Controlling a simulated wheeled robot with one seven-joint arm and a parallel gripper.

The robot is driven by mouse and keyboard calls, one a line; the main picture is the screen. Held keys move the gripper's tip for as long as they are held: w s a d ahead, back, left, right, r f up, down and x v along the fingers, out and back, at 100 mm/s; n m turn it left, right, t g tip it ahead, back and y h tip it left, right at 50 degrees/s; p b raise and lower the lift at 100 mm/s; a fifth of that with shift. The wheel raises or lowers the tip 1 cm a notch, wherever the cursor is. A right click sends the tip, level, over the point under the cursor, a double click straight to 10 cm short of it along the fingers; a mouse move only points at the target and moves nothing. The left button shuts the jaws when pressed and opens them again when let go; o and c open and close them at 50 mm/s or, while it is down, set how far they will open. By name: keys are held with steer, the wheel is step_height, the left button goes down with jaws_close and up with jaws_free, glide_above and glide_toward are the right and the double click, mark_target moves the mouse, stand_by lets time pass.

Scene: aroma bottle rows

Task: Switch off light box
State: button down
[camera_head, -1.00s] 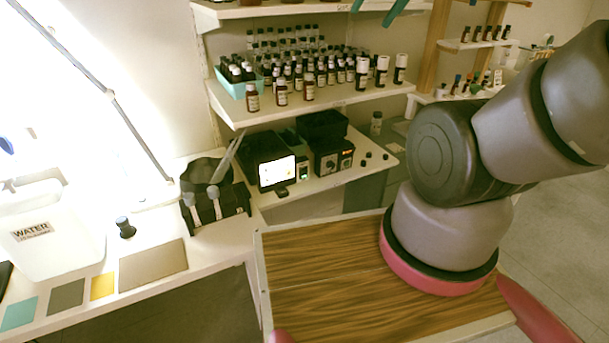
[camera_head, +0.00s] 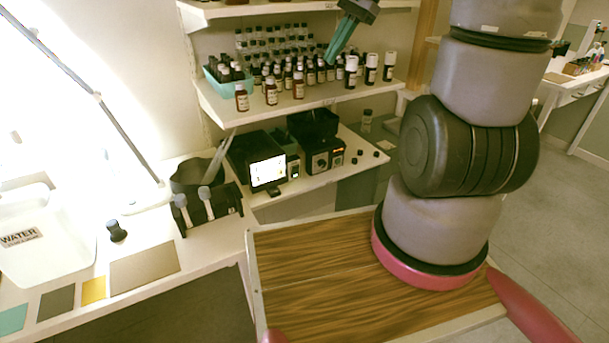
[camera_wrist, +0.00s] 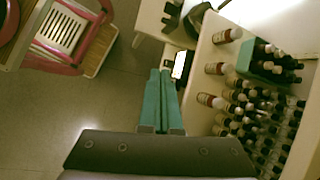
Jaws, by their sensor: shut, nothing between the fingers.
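A black box with a bright white lit screen (camera_head: 267,171) stands on the lower shelf; I cannot tell for sure whether it is the light box. The lit screen also shows in the wrist view (camera_wrist: 180,65), just right of the fingertips. Beside it stands a black unit with knobs and a small orange display (camera_head: 323,157). My gripper (camera_head: 332,58) has teal fingers, held together and empty, pointing down in front of the bottle shelf. In the wrist view my gripper (camera_wrist: 159,72) is apart from the screen, seen from above. Any switch is too small to make out.
Rows of dark bottles (camera_head: 298,87) and a teal tray (camera_head: 228,84) crowd the shelf close to my gripper. A very bright area with a slanted lamp arm is at left, above a white WATER container (camera_head: 45,250). A black holder (camera_head: 208,211) stands left of the screen.

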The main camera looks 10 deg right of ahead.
steer(key=w+d+f+m+y, duration=0.2)
steer(key=w+f+m+y, duration=0.3)
steer(key=f, duration=0.7)
steer(key=w+d+f+m+y, duration=0.25)
steer(key=w+f+m, duration=0.45)
steer(key=f, duration=0.4)
steer(key=s+d+f+m+t+y, duration=0.1)
steer(key=f+m+t, duration=0.3)
steer(key=f+m, duration=0.4)
steer(key=s+d+f+m+t+y, duration=0.1)
steer(key=f+m+t, duration=0.4)
steer(key=f, duration=1.1)
steer(key=s+m+y, duration=0.1)
steer(key=s+m, duration=0.1)
steer(key=m, duration=0.1)
steer(key=shift+d+f, duration=0.35)
steer(key=shift+f, duration=0.05)
